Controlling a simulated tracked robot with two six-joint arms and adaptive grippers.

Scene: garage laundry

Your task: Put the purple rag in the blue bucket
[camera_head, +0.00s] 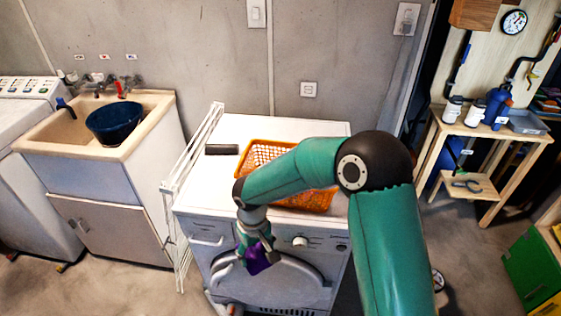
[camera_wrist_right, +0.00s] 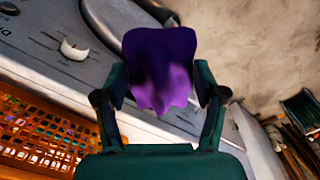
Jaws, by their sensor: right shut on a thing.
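The purple rag (camera_head: 257,261) hangs from my right gripper (camera_head: 250,250) in front of the white front-loading machine in the head view. In the right wrist view the rag (camera_wrist_right: 160,70) sits between the two fingers of my right gripper (camera_wrist_right: 160,95), which is shut on it. The blue bucket (camera_head: 114,122) stands in the sink basin at the left of the head view, well apart from the rag. My left gripper is not in view.
An orange basket (camera_head: 262,152) stands on the white machine (camera_head: 290,127), partly hidden by my right arm. A white folding rack (camera_head: 177,215) stands between the machine and the sink cabinet (camera_head: 117,225). A workbench (camera_head: 495,130) is at the right.

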